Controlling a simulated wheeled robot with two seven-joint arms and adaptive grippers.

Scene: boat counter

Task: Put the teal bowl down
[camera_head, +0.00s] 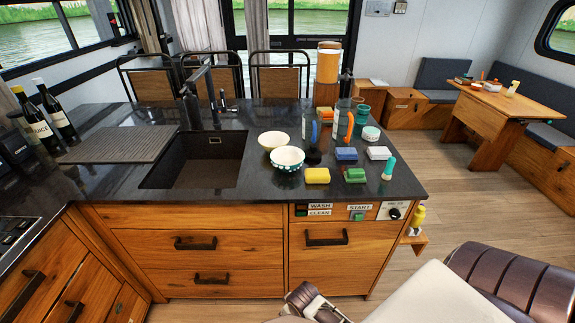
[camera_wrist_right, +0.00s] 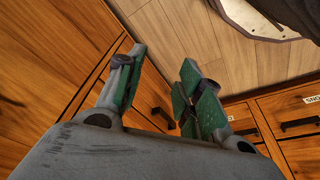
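The teal bowl (camera_head: 287,160) has a pale inside and a teal outer wall with white spots. It sits upright on the dark counter (camera_head: 254,184), right of the sink and just in front of a cream bowl (camera_head: 273,140). No gripper is on it. My right gripper (camera_wrist_right: 163,62) is open and empty in the right wrist view, low down with wooden cabinet fronts and floor around it. In the head view my right arm comes in at the lower right, below the counter top. My left gripper is in neither view.
A yellow sponge (camera_head: 317,175), a green-topped block (camera_head: 355,175), a blue block (camera_head: 346,154) and a teal bottle (camera_head: 388,168) stand right of the bowl. Clear bottles rise behind. The sink (camera_head: 196,160) opens to the left. A narrow counter strip in front is bare.

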